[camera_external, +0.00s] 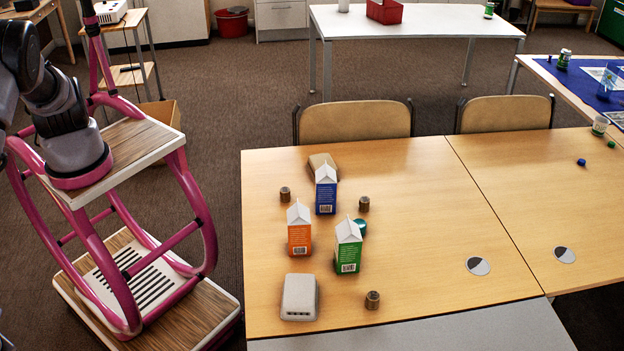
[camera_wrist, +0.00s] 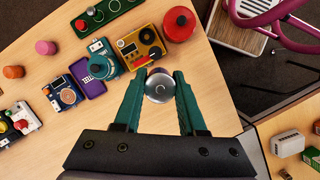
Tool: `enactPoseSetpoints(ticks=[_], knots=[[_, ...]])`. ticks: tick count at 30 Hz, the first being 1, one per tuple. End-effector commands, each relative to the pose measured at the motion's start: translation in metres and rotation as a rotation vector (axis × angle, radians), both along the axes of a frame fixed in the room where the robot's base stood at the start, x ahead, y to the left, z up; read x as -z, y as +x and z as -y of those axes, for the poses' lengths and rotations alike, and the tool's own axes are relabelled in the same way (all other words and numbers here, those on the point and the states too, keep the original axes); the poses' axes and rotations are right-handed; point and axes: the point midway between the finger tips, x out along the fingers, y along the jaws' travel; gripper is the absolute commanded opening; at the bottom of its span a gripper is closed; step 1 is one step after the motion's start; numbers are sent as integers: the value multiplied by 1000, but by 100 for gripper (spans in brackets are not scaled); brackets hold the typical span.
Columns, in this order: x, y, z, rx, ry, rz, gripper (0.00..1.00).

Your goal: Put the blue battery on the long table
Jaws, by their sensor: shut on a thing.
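In the wrist view my gripper (camera_wrist: 160,84) has its teal fingers closed around a round, shiny, glassy-grey thing (camera_wrist: 159,86), seen end-on. Its side is hidden, and I cannot tell whether it is the blue battery. It is above a wooden table (camera_wrist: 85,140) covered with toys. In the external view my arm is at the left edge, and my gripper is out of frame. A long light-wood table (camera_external: 400,230) stands at the centre and right; a white table (camera_external: 420,22) stands at the back. No thing is clearly recognisable as a blue battery.
Blue (camera_external: 326,190), orange (camera_external: 299,230) and green (camera_external: 348,246) cartons and small brown cylinders (camera_external: 364,204) stand on the wood table's left part. Its middle is largely clear. A pink-framed cart (camera_external: 205,225) is left of it. A red pot (camera_wrist: 179,24) is near my gripper.

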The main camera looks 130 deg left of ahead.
Motion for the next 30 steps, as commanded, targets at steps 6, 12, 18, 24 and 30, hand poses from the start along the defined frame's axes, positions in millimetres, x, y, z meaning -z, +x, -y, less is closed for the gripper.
enactPoseSetpoints(ticks=[6,12,18,24,30], knots=[[-1,-59,93,-37,6,12,0],[-2,-102,144,-72,11,17,0],[-3,-133,175,-92,13,21,0],[20,-144,184,-103,20,23,0],[70,-144,183,-101,23,23,0]])
